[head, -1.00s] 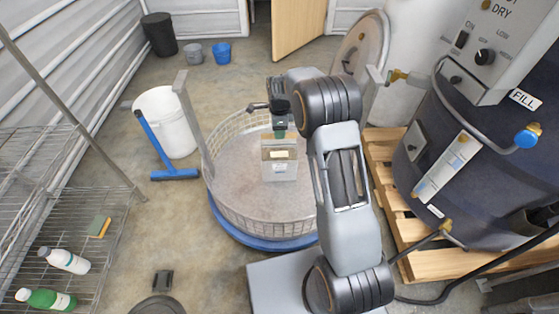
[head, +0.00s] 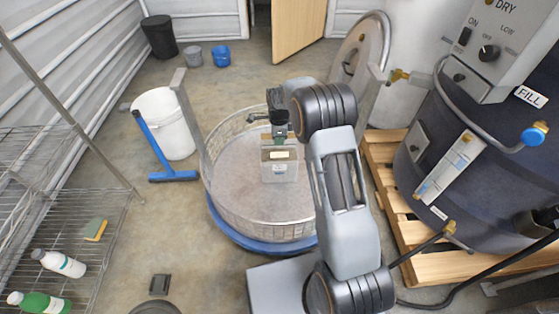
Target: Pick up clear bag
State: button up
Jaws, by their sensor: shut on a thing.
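The clear bag (head: 279,168) has a pale label near its top and hangs roughly upright over the round wire-mesh basket (head: 265,222). My gripper (head: 279,137) comes down from above and is shut on the bag's top edge. The fingertips are small in view and partly hidden by the wrist. I cannot tell whether the bag's lower edge touches the basket floor.
The basket stands on a blue round base, with a grey post on its left. A white bucket (head: 166,125) and a blue squeegee (head: 170,175) are left of it. A wire shelf (head: 60,220) holds bottles. A dark tank (head: 470,170) on a wooden pallet (head: 385,190) stands right.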

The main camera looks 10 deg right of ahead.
grip_shut()
jog(key=shift+r, duration=0.15)
jog(key=shift+w, duration=0.1)
